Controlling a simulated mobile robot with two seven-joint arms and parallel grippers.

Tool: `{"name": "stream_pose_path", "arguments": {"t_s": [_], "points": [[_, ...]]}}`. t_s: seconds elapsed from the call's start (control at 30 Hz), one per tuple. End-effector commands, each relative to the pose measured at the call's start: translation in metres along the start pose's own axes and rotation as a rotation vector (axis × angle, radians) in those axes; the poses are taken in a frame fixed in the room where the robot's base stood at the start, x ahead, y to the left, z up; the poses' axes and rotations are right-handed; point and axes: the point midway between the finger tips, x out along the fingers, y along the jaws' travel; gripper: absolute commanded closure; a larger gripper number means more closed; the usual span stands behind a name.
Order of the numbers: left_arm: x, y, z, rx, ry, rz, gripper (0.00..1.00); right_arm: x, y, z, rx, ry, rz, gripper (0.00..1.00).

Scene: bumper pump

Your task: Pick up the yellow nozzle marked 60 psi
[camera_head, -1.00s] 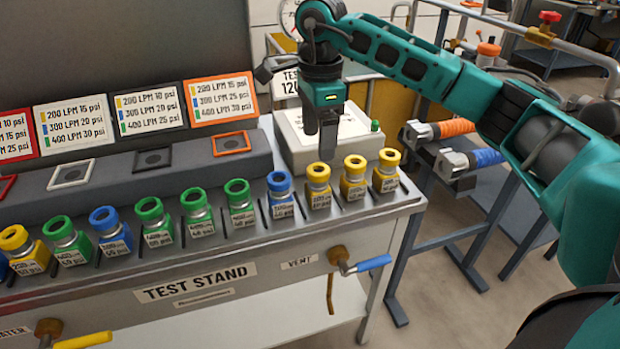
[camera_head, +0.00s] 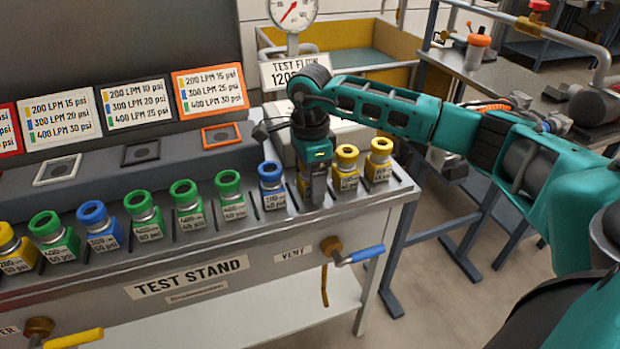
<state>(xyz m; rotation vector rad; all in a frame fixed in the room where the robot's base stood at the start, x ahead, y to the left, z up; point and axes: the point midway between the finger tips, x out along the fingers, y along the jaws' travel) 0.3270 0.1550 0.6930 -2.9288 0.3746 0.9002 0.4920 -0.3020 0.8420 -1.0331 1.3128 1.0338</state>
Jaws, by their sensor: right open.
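Several yellow nozzles stand upright in the test stand's front row. At its right end are the rightmost yellow nozzle (camera_head: 379,161), one beside it (camera_head: 347,168), and a third (camera_head: 302,187) mostly hidden behind my right gripper. Another yellow nozzle (camera_head: 14,250) is at the far left. Their labels are too small to read surely, so I cannot tell which is marked 60 psi. My right gripper (camera_head: 315,198) is open and points down at the third one, its fingers at nozzle height. Whether it touches the nozzle is unclear. My left gripper is out of view.
A blue nozzle (camera_head: 271,186) stands close left of the gripper, with green nozzles (camera_head: 229,195) beyond it. A white box (camera_head: 352,135) is behind. The vent valve's blue handle (camera_head: 360,255) sticks out below the front edge. A pressure gauge (camera_head: 293,12) stands at the back.

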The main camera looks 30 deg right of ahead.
Motion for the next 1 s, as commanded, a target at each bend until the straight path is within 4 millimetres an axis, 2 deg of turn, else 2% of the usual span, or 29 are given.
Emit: {"name": "stream_pose_path", "arguments": {"t_s": [0.23, 0.9, 1.0], "points": [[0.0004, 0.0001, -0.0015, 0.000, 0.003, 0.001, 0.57, 0.0027, -0.0001, 0.0001, -0.001, 0.000, -0.001, 0.22], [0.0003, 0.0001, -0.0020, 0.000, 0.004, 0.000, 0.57, 0.0022, -0.0002, 0.0004, -0.001, -0.001, -0.001, 0.86], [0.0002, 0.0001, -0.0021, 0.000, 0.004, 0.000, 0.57, 0.0016, -0.0005, 0.0005, -0.001, -0.001, -0.002, 0.86]]}}
